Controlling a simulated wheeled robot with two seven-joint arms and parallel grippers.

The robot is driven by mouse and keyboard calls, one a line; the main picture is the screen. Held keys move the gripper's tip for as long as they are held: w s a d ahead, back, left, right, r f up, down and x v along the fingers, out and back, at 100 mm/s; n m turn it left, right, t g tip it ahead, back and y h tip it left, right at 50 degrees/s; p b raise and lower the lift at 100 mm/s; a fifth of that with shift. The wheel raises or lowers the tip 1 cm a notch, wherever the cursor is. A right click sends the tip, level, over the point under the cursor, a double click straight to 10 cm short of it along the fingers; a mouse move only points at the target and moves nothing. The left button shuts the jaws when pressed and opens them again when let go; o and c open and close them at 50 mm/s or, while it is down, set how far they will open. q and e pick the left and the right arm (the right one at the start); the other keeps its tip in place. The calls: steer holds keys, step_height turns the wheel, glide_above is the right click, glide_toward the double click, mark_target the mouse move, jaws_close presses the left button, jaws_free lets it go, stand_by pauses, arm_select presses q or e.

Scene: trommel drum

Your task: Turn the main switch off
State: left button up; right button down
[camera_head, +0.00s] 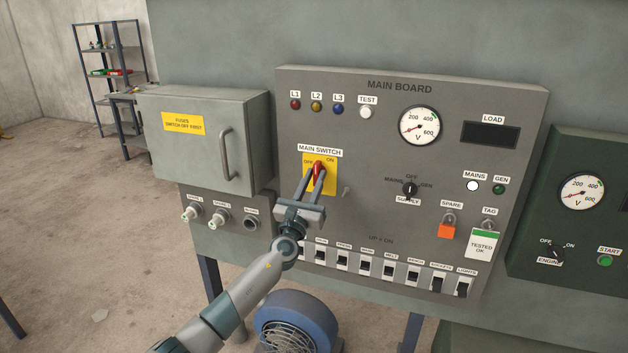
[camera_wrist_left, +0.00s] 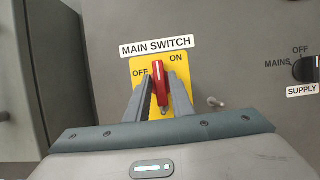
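The main switch has a red handle (camera_head: 317,169) on a yellow plate (camera_head: 332,184), with OFF marked at left and ON at right. In the left wrist view the red handle (camera_wrist_left: 158,84) stands nearly upright between the two marks, its top leaning slightly towards OFF. My left gripper (camera_head: 316,180) is at the switch, one finger on each side of the handle. In the left wrist view its fingers (camera_wrist_left: 161,92) look closed on the handle; the exact contact is hard to see. My right gripper is not in view.
A grey fuse box (camera_head: 205,138) with a bar handle (camera_head: 226,154) juts out left of the switch. A supply selector (camera_head: 409,188) is to the right. A row of breakers (camera_head: 390,268) runs below. A blue fan (camera_head: 297,325) stands under the board.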

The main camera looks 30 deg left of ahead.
arm_select(q)
jaws_close()
steer(key=shift+n+y, duration=0.4)
steer(key=shift+n, duration=0.2)
steer(key=n+y, duration=0.1)
steer(key=n, duration=0.1)
steer(key=n+g+y, duration=0.1)
steer(key=n, duration=0.1)
steer(key=shift+d+n+y, duration=0.1)
steer(key=shift+n+y, duration=0.2)
steer(key=shift+n, duration=0.1)
steer(key=n+g+y, duration=0.1)
steer(key=n, duration=0.2)
steer(key=n+g+p, duration=0.1)
steer(key=n, duration=0.2)
steer(key=shift+d+r+y, duration=0.1)
steer(key=shift+r+y, duration=0.05)
steer(key=shift+y, duration=0.25)
steer(key=n+g+p, duration=0.1)
steer(key=n, duration=0.2)
steer(key=shift+n+g+y, duration=0.3)
steer(key=n+g+p, duration=0.1)
steer(key=n, duration=0.2)
steer(key=shift+r, duration=0.15)
steer(key=n+g+p, duration=0.1)
steer(key=n+p, duration=0.1)
steer(key=n, duration=0.1)
steer(key=shift+g, duration=0.3)
steer(key=shift+n+p, duration=0.5)
